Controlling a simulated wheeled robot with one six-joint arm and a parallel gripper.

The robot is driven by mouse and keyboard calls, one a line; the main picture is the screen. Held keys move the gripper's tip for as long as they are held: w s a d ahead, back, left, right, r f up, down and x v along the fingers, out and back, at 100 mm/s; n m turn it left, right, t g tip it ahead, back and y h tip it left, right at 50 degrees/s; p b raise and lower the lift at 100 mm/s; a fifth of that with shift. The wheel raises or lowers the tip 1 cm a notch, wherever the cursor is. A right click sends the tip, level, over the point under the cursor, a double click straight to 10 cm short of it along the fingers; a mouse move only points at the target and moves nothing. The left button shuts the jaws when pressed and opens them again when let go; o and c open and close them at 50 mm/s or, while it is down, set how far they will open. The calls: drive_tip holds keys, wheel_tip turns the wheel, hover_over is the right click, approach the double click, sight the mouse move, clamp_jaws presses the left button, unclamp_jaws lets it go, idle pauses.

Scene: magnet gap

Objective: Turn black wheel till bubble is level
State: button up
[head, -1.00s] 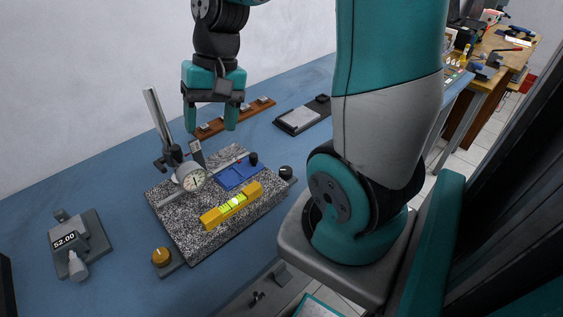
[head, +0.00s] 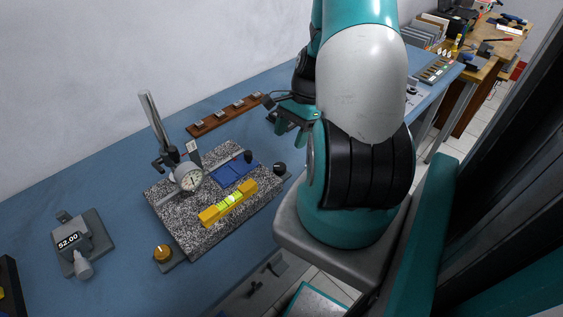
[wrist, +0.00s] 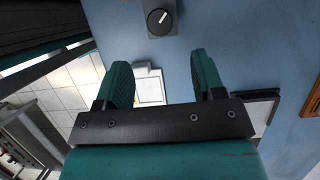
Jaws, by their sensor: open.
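The black wheel (head: 280,169) sits on a small grey block at the right corner of the speckled granite plate (head: 190,235). In the wrist view the black wheel (wrist: 154,25), with a white pointer mark, lies at the top, beyond my fingertips. A yellow spirit level (head: 213,215) lies on the plate, with a green vial (head: 231,200); the bubble's exact place is too small to tell. My gripper (head: 292,128) is open and empty, behind the black wheel and partly hidden by my arm. Its two teal fingers (wrist: 163,75) are spread apart, not touching the wheel.
An orange wheel (head: 162,253) sits at the plate's front corner. A dial gauge (head: 189,179) on a stand and a blue piece (head: 235,171) are on the plate. A grey device reading 52.00 (head: 68,241) stands left. A brown rack (head: 226,115) lies behind.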

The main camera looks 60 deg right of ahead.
sight(281, 165)
drive_tip(key=x, duration=0.9)
drive_tip(key=shift+f+p, duration=0.1)
drive_tip(key=shift+p, duration=0.25)
drive_tip(key=c, duration=0.9)
